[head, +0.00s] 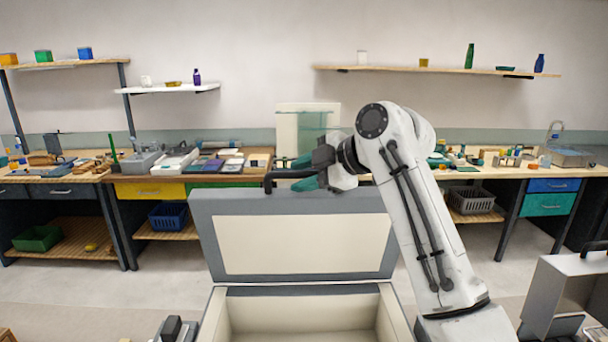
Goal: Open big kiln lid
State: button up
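The big kiln (206,324) stands in front of me, its pale inside showing at the bottom of the head view. Its lid (300,246) is raised and stands up steeply at the back, with the cream inner panel in its grey frame facing me. A dark bar handle (270,180) shows above the lid's top edge, left of centre.
A long workbench (90,178) with tools, trays and drawers runs along the back wall. Shelves (440,70) hang above it. A smaller box with a handle (560,290) stands at the right. A dark object (172,328) is at the kiln's lower left. Floor is free between kiln and bench.

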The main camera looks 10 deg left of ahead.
jog(key=b+v, duration=0.3)
jog(key=v, duration=0.7)
jog(key=shift+d+r, duration=0.15)
jog(key=shift+d, duration=0.2)
jog(key=shift+s, duration=0.1)
